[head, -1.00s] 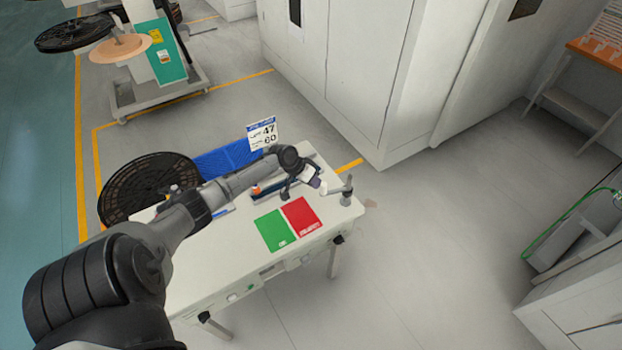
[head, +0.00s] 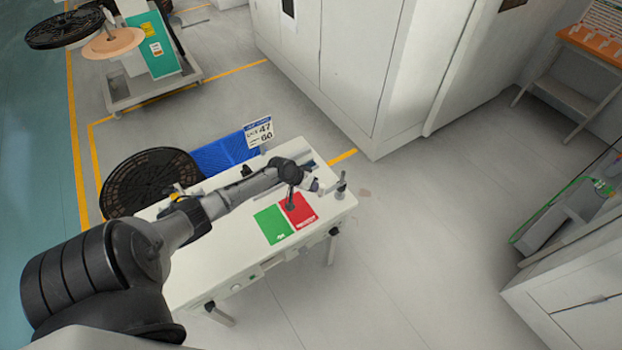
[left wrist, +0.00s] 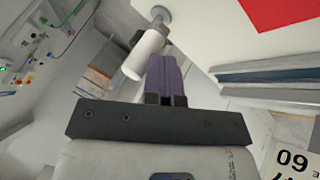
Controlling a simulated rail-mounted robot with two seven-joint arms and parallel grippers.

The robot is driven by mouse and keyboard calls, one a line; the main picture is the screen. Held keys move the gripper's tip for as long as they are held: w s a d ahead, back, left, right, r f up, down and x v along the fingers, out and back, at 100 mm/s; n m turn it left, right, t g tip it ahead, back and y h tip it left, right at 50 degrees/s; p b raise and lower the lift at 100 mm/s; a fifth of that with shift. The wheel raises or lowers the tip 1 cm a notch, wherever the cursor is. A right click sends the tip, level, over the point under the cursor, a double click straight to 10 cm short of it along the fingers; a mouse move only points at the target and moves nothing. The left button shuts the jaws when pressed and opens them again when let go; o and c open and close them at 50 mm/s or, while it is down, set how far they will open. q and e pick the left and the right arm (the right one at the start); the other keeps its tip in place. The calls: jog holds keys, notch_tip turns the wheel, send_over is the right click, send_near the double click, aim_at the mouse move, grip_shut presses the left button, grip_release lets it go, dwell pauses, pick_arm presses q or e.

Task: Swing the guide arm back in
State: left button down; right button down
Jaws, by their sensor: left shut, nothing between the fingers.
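The guide arm (head: 341,188) is a small grey post with a short bar at the right end of the white bench. In the left wrist view, a white roller (left wrist: 145,54) shows by its grey round-topped post (left wrist: 161,16). My left gripper (head: 316,185) is just left of the post in the head view. Its purple fingers (left wrist: 166,76) are shut with nothing between them. They lie close beside the white roller, which overlaps them in the picture; I cannot tell whether they touch. My right gripper is not in view.
On the bench (head: 245,262) lie a green card (head: 272,226) and a red card (head: 299,211). A sign (head: 259,132), a blue panel (head: 226,153) and a black reel (head: 150,181) stand behind. Large cabinets fill the back. Floor right of the bench is clear.

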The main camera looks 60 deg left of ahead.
pick_arm(q)
jog(key=shift+a+f+b, duration=0.15)
jog(key=shift+b, duration=0.15)
jog(key=s+a+r+b, duration=0.1)
jog(key=s+a+r, duration=0.4)
jog(key=s+r, duration=0.2)
jog(key=shift+v, duration=0.75)
dwell(0.4)
jog(key=shift+a, duration=0.1)
